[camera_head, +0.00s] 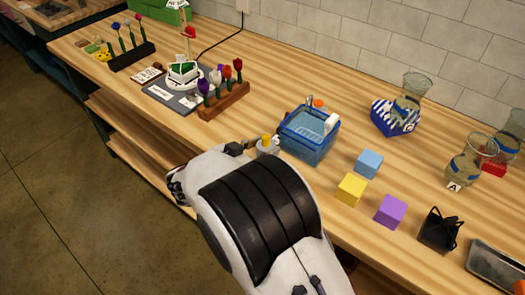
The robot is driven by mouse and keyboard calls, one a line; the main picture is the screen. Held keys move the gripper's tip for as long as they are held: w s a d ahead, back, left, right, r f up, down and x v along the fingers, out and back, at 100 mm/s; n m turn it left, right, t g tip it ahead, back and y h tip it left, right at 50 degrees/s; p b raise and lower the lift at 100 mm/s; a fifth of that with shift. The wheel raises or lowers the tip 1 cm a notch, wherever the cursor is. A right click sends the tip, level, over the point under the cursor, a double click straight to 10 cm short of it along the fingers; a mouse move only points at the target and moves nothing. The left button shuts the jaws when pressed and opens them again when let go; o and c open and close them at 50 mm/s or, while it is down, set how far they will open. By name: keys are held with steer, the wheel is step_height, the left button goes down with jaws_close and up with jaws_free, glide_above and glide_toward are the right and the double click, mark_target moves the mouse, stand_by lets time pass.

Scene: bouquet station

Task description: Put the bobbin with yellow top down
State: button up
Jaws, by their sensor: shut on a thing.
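The bobbin with the yellow top (266,142) is a small pale piece just left of the blue basket, at the front part of the table. My gripper (257,148) is at the bobbin and shut on it; the arm hides much of the fingers. I cannot tell whether the bobbin's base touches the table.
The blue basket (305,151) stands close on the right and holds a white item and an orange-topped one. Blue (369,164), yellow (351,189) and purple (390,211) cubes lie farther right. A wooden flower rack (226,101) stands behind left. Bare tabletop lies between rack and basket.

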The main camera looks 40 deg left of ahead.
steer(key=shift+f, duration=0.7)
steer(key=shift+f, duration=0.1)
steer(key=o, duration=1.1)
steer(key=shift+s+r, duration=0.15)
steer(key=shift+r, duration=0.05)
steer(key=shift+s+r, duration=0.25)
steer(key=shift+s, duration=0.35)
steer(key=v, duration=1)
steer(key=shift+s, duration=0.2)
steer(key=shift+w+r, duration=0.1)
steer(key=shift+r, duration=0.05)
